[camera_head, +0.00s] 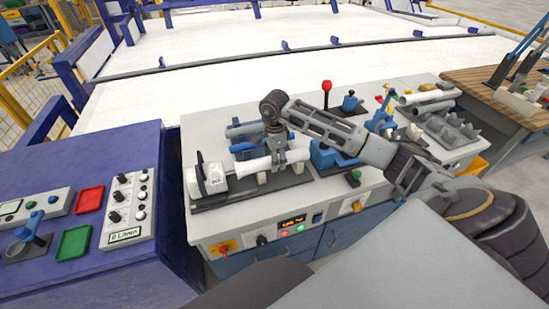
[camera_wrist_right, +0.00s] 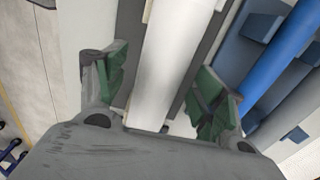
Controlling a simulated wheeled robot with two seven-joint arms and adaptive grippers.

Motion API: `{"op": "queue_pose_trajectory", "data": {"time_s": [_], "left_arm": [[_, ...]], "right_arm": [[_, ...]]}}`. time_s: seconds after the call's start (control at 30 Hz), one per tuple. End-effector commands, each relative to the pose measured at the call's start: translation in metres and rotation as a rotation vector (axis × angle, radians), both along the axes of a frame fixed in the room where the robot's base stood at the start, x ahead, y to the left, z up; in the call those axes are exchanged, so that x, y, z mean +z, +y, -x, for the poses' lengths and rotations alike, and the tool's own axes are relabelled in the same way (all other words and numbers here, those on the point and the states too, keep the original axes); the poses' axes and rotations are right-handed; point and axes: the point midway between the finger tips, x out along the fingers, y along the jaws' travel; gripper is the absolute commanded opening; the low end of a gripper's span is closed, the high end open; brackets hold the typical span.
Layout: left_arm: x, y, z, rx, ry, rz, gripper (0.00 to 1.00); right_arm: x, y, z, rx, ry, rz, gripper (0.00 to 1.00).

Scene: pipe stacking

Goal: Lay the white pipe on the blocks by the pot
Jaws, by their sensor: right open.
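The white pipe (camera_head: 252,167) lies level along the front of the grey worktop, on small cream blocks (camera_head: 262,178) over a dark base plate. Its left end meets or nearly meets the white pot-like unit (camera_head: 212,179); I cannot tell if they touch. My right gripper (camera_head: 277,157) points down over the pipe's middle. In the right wrist view the pipe (camera_wrist_right: 172,50) runs between the green-padded fingers (camera_wrist_right: 160,90), with a gap on both sides. The right gripper is open. My left gripper is not in view.
A blue pipe (camera_wrist_right: 285,55) lies parallel, behind the white one. Blue fixtures (camera_head: 330,154) stand just right of the gripper. A red-knobbed lever (camera_head: 326,88) rises at the back. More pipes (camera_head: 427,96) and a grey toothed rack (camera_head: 452,128) are at the right. A blue control desk (camera_head: 150,262) stands left.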

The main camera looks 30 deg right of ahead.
Motion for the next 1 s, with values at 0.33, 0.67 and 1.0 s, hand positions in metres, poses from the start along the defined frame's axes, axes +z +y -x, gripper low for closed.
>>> {"op": "queue_pose_trajectory", "data": {"time_s": [0.33, 0.67, 1.0], "left_arm": [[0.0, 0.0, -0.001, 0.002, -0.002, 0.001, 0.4], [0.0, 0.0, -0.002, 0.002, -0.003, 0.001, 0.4], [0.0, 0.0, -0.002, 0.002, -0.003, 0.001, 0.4]], "right_arm": [[0.022, 0.0, -0.001, 0.0, -0.003, 0.0, 0.69], [0.068, 0.0, -0.001, -0.001, -0.003, 0.0, 0.69], [0.109, 0.0, -0.001, 0.0, -0.003, 0.0, 0.69]]}}
